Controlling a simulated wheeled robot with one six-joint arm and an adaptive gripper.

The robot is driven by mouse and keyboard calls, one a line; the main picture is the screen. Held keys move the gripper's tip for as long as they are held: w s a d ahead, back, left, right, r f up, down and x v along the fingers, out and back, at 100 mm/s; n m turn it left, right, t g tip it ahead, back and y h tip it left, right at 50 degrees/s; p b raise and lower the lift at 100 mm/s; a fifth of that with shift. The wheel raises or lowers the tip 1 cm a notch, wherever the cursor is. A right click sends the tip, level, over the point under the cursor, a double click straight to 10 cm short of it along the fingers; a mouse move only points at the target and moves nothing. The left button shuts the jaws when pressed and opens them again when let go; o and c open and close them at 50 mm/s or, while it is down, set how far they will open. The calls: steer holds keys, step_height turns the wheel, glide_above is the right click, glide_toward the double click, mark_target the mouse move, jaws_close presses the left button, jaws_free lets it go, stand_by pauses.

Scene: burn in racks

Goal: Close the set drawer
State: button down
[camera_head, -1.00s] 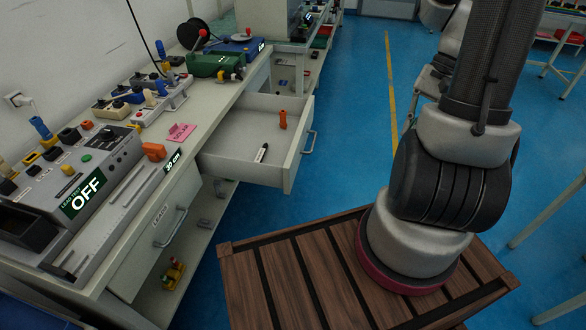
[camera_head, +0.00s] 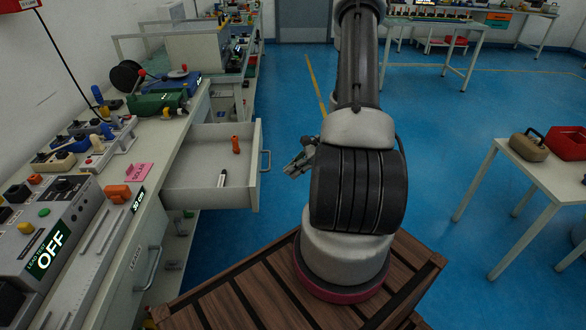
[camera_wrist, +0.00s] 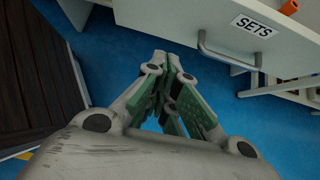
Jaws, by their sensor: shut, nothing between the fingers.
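The set drawer (camera_head: 210,195) is pulled out from the bench in the head view. An orange item (camera_head: 236,145) and a small black-and-white item (camera_head: 222,178) lie inside it. In the wrist view its front (camera_wrist: 170,17) bears the label "SETS" and a grey bar handle (camera_wrist: 228,58). My gripper (camera_wrist: 172,62) is shut and empty, below the drawer front and left of the handle in that view, apart from both. In the head view my gripper (camera_head: 300,162) shows partly behind my arm, to the right of the drawer.
The bench (camera_head: 120,205) runs along the left wall with a lead test box (camera_head: 45,240) and a closed drawer marked "LEADS" (camera_head: 138,262). A white table (camera_head: 550,180) with cases stands at right. Blue floor is clear between.

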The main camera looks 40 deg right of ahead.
steer(key=w+a+f, duration=0.4)
steer(key=a, duration=0.2)
steer(key=shift+w+a, duration=0.25)
steer(key=shift+a, duration=0.1)
steer(key=shift+a, duration=0.1)
glide_toward(184, 183)
steer(key=a+f, duration=0.1)
steer(key=a, duration=0.1)
steer(key=s+a, duration=0.1)
steer(key=a, duration=0.1)
steer(key=a+f, duration=0.1)
steer(key=a, duration=0.1)
steer(key=shift+s+a+f, duration=0.2)
steer(key=shift+a+f, duration=0.1)
steer(key=shift+a, duration=0.15)
steer(key=shift+w+r, duration=0.1)
